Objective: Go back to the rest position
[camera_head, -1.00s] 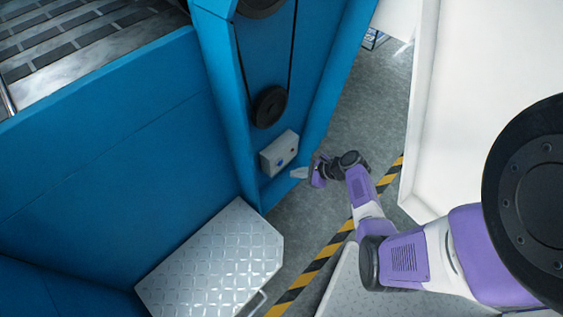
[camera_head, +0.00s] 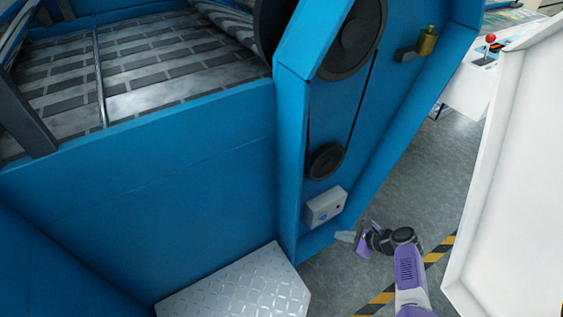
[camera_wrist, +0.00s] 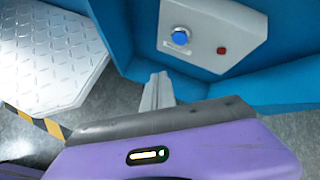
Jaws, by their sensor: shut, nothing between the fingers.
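My gripper (camera_head: 346,237) is at the end of my purple and white arm, low in the head view. It is just below a grey control box (camera_head: 326,207) on the blue machine (camera_head: 300,150). In the wrist view the fingers (camera_wrist: 158,92) are together and empty. They point toward the box (camera_wrist: 213,35), which carries a blue button (camera_wrist: 180,37) and a small red button (camera_wrist: 222,50). The fingertips appear apart from the box.
A diamond-plate step (camera_head: 240,290) stands at the machine's foot. A white panel (camera_head: 520,180) is on the right. Yellow-black floor tape (camera_head: 440,249) crosses the grey floor (camera_head: 430,170). A white console with a red knob (camera_head: 490,38) stands at the back right.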

